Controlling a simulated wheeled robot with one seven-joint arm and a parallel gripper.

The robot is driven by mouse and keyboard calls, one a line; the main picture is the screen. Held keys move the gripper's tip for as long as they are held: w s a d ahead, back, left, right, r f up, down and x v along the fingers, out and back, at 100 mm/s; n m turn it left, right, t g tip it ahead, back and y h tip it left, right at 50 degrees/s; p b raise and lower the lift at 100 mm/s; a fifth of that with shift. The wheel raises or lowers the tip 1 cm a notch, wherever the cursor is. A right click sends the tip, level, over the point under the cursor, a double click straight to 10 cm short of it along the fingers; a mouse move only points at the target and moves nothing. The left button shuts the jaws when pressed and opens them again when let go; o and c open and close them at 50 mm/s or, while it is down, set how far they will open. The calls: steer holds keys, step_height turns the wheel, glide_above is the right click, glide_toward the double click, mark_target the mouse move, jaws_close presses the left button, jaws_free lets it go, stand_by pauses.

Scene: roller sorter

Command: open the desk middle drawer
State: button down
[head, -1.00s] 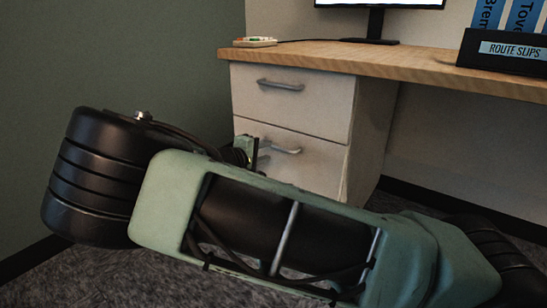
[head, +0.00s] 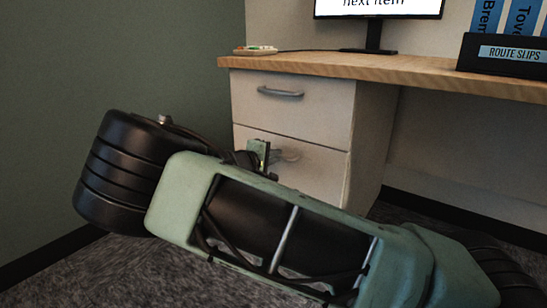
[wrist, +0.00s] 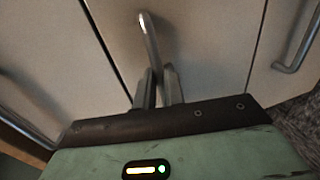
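The desk's pale drawer unit (head: 369,130) stands under the left end of the wooden desktop. The top drawer (head: 315,112) has a grey bar handle (head: 280,93) and is closed. The middle drawer (head: 318,165) below it looks flush with the unit. Its grey handle (head: 290,156) is partly hidden by my gripper (head: 263,152). In the wrist view my gripper (wrist: 159,80) has its two fingers close together, one on each side of the middle drawer's bar handle (wrist: 148,35). It looks shut on that handle near one end.
The desktop (head: 420,76) carries a monitor (head: 375,25) and a black route slips box (head: 505,55). A green wall (head: 120,60) is close on the left. Another drawer handle (wrist: 298,40) shows at the right in the wrist view. Carpet lies below the unit.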

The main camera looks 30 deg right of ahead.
steer(key=shift+a, duration=0.1)
steer(key=f+p+v, duration=0.2)
steer(key=p+v, duration=0.2)
steer(key=v, duration=0.7)
steer(key=a+f+p+v, duration=0.1)
steer(key=p+v, duration=0.4)
steer(key=v, duration=0.6)
steer(key=f+p+v, duration=0.4)
steer(key=p+v, duration=0.1)
steer(key=v, duration=0.6)
steer(key=shift+s+a, duration=0.3)
steer(key=c, duration=1.5)
jaws_free()
steer(key=p+v, duration=0.3)
steer(key=v, duration=1.4)
steer(key=shift+a, duration=0.25)
